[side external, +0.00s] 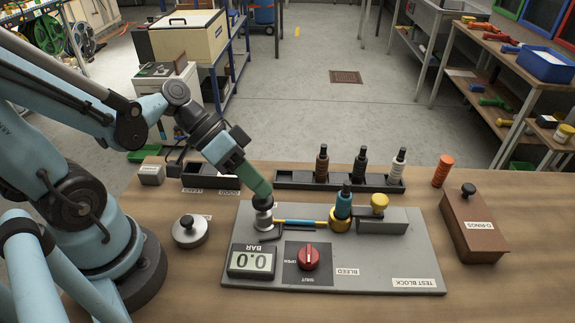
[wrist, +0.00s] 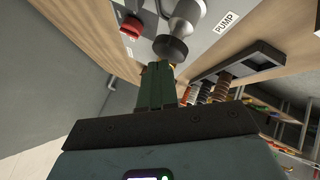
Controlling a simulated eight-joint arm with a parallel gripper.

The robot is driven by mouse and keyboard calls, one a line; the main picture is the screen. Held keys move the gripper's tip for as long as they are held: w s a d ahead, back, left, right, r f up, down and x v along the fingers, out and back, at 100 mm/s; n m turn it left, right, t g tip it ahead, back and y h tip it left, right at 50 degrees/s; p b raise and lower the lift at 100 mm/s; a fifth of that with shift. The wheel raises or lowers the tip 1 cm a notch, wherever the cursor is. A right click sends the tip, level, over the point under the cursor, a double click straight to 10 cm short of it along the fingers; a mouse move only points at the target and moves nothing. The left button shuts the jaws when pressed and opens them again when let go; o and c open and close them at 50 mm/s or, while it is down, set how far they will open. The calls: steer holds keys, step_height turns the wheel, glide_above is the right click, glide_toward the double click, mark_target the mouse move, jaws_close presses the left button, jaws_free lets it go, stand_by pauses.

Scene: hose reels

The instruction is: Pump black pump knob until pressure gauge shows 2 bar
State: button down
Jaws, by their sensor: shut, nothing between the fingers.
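The black pump knob (side external: 263,202) tops a silver pump post at the left end of the test block (side external: 420,262). In the wrist view the knob (wrist: 170,47) is a dark disc on a silver rod, beside a PUMP label. My gripper (side external: 261,190) is shut and empty, its green fingers pointing down right at the knob. In the wrist view its fingertips (wrist: 158,66) end just by the knob's face; I cannot tell whether they touch. The pressure gauge (side external: 251,262) is a digital BAR display reading 0.0, upside down in the side view.
A red valve knob (side external: 308,256) marked OPEN and SHUT sits beside the gauge. A blue-and-brass fitting (side external: 342,208) and a yellow knob (side external: 379,203) stand to the right. A rack (side external: 289,178) of hose fittings lies behind. An O-rings box (side external: 474,228) is at right.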

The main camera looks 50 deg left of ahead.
steer(key=shift+f, duration=0.65)
stand_by(0.6)
steer(key=shift+r, duration=1.7)
steer(key=shift+r, duration=0.1)
steer(key=shift+r, duration=2.4)
stand_by(0.8)
step_height(320, 180, up, 4)
steer(key=shift+f, duration=0.1)
steer(key=shift+f, duration=0.1)
stand_by(0.4)
